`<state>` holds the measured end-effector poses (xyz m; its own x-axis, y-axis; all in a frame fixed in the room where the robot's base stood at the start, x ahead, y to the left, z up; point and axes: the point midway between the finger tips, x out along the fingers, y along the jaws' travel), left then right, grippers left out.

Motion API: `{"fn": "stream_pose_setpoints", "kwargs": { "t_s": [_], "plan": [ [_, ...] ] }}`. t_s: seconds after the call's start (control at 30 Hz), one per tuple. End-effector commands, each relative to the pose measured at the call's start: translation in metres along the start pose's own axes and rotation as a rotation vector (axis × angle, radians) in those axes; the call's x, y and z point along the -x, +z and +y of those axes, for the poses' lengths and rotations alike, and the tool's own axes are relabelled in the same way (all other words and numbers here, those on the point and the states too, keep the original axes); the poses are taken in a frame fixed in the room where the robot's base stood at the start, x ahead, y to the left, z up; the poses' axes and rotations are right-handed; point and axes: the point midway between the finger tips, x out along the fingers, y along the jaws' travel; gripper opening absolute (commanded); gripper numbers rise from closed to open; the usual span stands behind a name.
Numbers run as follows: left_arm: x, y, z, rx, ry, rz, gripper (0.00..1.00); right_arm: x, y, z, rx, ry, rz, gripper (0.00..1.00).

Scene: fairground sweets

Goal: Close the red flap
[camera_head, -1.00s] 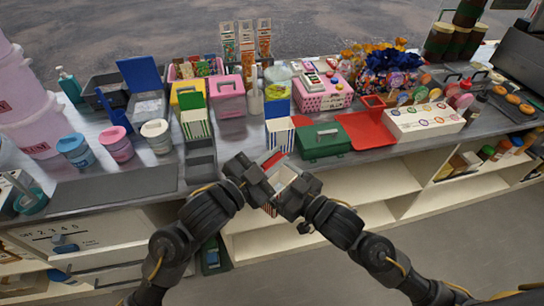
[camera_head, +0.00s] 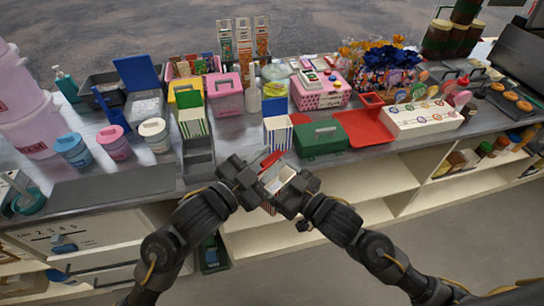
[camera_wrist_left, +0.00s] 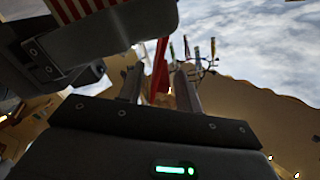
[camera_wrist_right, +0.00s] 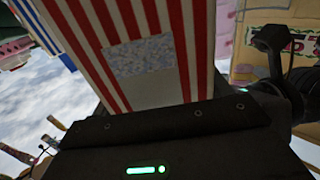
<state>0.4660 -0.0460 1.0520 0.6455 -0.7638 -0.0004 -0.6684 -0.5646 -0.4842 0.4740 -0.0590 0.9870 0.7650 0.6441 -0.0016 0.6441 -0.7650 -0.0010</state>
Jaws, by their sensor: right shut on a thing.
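The red flap (camera_head: 270,159) stands up at the back edge of a red-and-white striped carton (camera_wrist_right: 130,55), just in front of the counter. The carton's pale opening (camera_head: 281,177) shows between my grippers, so the flap is not down over it. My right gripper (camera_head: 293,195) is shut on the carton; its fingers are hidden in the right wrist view. My left gripper (camera_head: 248,178) is at the carton's left side. In the left wrist view the red flap (camera_wrist_left: 160,70) shows edge-on between its spread fingers; I cannot tell whether they touch it.
A blue-striped carton (camera_head: 277,137) with its blue flap up and a green case (camera_head: 320,142) stand on the counter behind. A green-striped carton (camera_head: 193,122) is further left. A grey mat (camera_head: 112,188) leaves free room at the front left. Open shelves (camera_head: 340,185) lie below.

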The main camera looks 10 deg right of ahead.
Motion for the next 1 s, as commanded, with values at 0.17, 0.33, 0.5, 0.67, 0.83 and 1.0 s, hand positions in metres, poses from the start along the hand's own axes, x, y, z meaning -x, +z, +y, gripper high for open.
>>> {"fn": "stream_pose_setpoints", "kwargs": {
  "t_s": [0.17,0.33,0.5,0.67,0.83,1.0],
  "plan": [
    [0.038,0.001,0.000,-0.003,0.001,-0.003,0.35,0.000,0.000,0.000,0.000,0.000,0.000,0.44],
    [0.072,0.001,0.001,-0.004,0.002,-0.004,0.35,0.000,0.000,0.000,0.000,0.000,0.000,0.44],
    [0.096,0.001,0.000,-0.002,0.002,-0.002,0.35,0.000,0.000,0.000,0.000,0.000,0.000,0.44],
    [0.105,0.000,0.000,-0.001,0.001,-0.001,0.35,0.000,0.000,0.000,0.000,0.000,0.000,0.44],
    [0.106,0.000,0.000,-0.001,0.001,-0.001,0.35,0.000,0.000,0.000,0.000,0.000,0.000,0.44],
    [0.108,0.001,0.000,0.002,0.001,-0.002,0.35,0.000,0.000,0.000,0.000,0.000,0.000,0.44]
  ]
}}
